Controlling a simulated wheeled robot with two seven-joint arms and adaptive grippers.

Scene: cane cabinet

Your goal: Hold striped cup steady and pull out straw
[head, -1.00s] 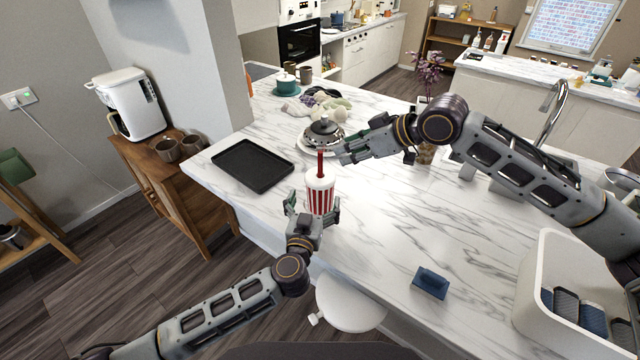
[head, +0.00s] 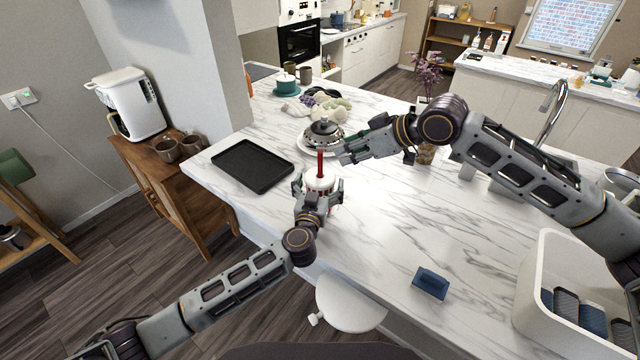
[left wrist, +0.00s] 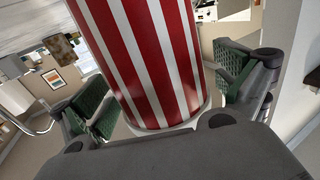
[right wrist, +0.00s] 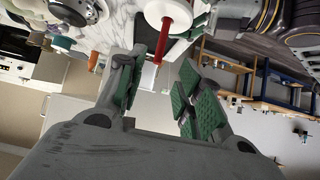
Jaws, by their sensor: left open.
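The red-and-white striped cup (head: 321,183) with a white lid stands upright on the marble counter. A red straw (head: 320,162) rises from its lid. My left gripper (head: 319,186) is open, with its fingers on either side of the cup. My right gripper (head: 345,154) is open just right of the straw. In the right wrist view the straw (right wrist: 161,48) points toward the gap between the open fingers (right wrist: 160,95), with nothing gripped.
A black tray (head: 252,166) lies left of the cup. A lidded pot (head: 324,132) stands close behind the straw. A blue object (head: 430,283) and a white bin (head: 535,285) are at the right front. The counter between is clear.

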